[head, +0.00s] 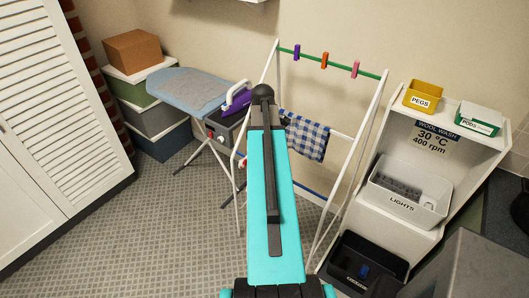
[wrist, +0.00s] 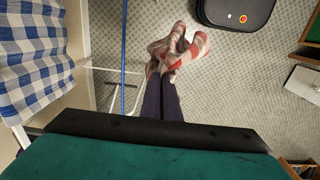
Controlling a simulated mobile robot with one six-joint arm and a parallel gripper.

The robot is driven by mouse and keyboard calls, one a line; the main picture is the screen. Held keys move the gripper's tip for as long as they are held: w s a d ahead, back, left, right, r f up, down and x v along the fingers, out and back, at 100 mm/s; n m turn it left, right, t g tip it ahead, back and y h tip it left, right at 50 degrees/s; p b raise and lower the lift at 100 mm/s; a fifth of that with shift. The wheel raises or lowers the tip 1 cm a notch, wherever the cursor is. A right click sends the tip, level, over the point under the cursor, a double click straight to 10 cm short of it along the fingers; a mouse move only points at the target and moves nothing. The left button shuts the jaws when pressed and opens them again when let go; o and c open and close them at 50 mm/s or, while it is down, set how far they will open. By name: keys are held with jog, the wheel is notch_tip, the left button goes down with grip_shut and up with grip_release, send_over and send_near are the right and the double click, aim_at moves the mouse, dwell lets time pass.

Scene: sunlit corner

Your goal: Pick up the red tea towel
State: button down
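The red tea towel (wrist: 185,45), pink-white with red stripes, shows in the wrist view as a bunched cloth at the tips of my gripper (wrist: 162,77). The two dark fingers are close together, with cloth pinched at their ends. The towel hangs clear over the grey floor.
A white drying rack (head: 352,180) with coloured pegs stands by the arm. A blue checked cloth (head: 306,137) hangs on it, close at left in the wrist view (wrist: 35,70). A dark case (wrist: 236,12) is near the towel. A white shelf unit (head: 400,215) stands right.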

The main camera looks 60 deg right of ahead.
jog(key=a+r, duration=0.3)
jog(key=a, duration=0.7)
